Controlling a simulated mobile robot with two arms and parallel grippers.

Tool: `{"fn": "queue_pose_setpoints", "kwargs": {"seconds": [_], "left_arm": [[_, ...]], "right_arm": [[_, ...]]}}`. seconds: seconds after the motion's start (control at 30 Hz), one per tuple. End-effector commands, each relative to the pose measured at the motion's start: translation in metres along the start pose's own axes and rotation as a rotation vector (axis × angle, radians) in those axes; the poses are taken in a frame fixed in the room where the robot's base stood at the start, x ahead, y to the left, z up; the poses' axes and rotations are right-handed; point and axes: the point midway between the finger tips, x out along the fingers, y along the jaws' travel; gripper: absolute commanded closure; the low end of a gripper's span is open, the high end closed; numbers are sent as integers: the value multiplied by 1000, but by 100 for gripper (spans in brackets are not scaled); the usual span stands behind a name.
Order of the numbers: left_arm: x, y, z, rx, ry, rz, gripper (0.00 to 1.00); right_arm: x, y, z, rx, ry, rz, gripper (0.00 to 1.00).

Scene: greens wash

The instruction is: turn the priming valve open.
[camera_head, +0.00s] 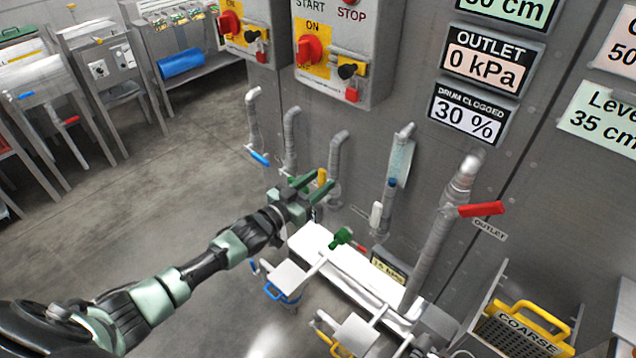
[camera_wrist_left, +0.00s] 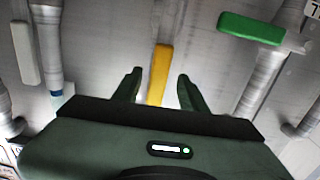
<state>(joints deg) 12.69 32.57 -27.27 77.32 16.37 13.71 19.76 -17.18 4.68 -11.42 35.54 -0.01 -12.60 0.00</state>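Several valves with coloured lever handles stand on wall pipes; I cannot read which is labelled priming. A yellow handle (camera_head: 321,177) stands at my left gripper (camera_head: 313,190). In the left wrist view the yellow handle (camera_wrist_left: 160,74) lies between the two dark green fingers of the left gripper (camera_wrist_left: 157,90). The fingers are open, with a gap visible on each side of the handle. The gripper hides part of the yellow valve's pipe in the head view. My right gripper is not in view.
A green handle (camera_wrist_left: 251,28) and a white handle (camera_wrist_left: 25,52) flank the yellow one. A blue handle (camera_head: 259,159) and a red handle (camera_head: 480,209) are farther off. A white trough (camera_head: 312,240) lies below. Switch boxes (camera_head: 345,50) hang above.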

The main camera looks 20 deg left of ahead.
Motion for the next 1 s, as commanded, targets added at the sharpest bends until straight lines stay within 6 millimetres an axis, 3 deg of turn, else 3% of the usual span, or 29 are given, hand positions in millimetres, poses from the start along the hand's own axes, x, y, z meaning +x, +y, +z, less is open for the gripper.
{"fn": "queue_pose_setpoints", "kwargs": {"seconds": [0.27,0.7,1.0], "left_arm": [[-2,0,1,2,-1,1,58],[-67,0,2,0,-2,0,58],[-78,0,0,1,1,0,58]], "right_arm": [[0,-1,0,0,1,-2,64],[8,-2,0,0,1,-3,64],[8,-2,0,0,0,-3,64]]}}
